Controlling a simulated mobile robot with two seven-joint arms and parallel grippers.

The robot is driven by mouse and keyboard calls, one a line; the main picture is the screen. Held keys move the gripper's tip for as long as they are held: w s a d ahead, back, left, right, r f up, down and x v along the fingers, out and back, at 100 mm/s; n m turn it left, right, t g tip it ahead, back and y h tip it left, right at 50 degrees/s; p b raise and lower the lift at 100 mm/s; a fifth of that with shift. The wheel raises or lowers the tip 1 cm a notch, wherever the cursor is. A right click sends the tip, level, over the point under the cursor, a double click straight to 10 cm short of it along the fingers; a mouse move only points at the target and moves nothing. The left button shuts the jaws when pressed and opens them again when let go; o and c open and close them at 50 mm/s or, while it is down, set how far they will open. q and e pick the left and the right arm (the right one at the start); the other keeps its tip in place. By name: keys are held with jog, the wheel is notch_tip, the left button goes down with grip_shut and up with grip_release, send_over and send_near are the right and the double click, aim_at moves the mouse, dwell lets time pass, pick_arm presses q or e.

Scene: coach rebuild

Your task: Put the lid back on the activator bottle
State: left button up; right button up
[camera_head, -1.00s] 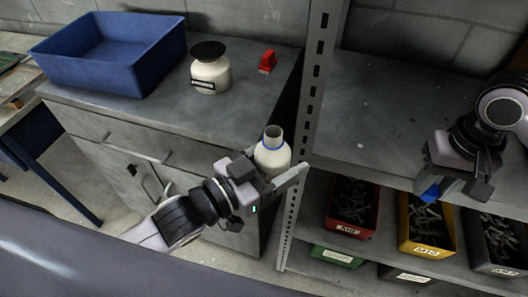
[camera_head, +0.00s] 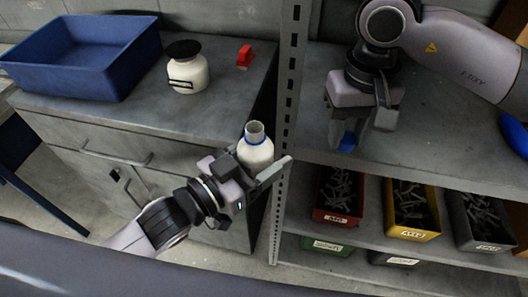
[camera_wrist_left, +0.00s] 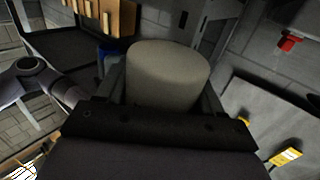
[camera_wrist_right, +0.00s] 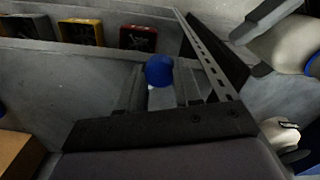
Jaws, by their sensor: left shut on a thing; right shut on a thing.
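The activator bottle (camera_head: 256,152) is white with an open neck and a blue ring below the mouth. My left gripper (camera_head: 262,172) is shut around its body and holds it roughly upright, in front of the shelf post. It fills the middle of the left wrist view (camera_wrist_left: 167,75). My right gripper (camera_head: 352,132) is shut on the blue lid (camera_head: 348,142), to the right of the bottle and apart from it. The lid shows between the fingertips in the right wrist view (camera_wrist_right: 159,70). The bottle's body also shows at the right wrist view's upper right (camera_wrist_right: 285,42).
A grey shelf post (camera_head: 288,110) stands between the bottle and my right gripper. A white jar with a black lid (camera_head: 187,72), a red object (camera_head: 245,57) and a blue tub (camera_head: 80,60) sit on the cabinet. Bins of screws (camera_head: 412,208) fill the lower shelf.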

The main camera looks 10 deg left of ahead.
aim_at(255, 128)
jog(key=shift+n, duration=0.4)
jog(key=s+a+r, duration=0.1)
jog(key=a+r, duration=0.3)
jog(key=a, duration=0.1)
jog(key=s+a+r, duration=0.1)
jog(key=a+r, duration=0.3)
jog(key=s+a+r, duration=0.2)
jog(key=a+r, duration=0.2)
jog(key=a, duration=0.1)
jog(key=shift+a, duration=0.3)
jog(key=shift+f, duration=0.1)
jog(key=shift+f, duration=2)
jog(key=shift+s, duration=0.1)
jog(key=shift+f, duration=0.85)
jog(key=shift+f, duration=0.55)
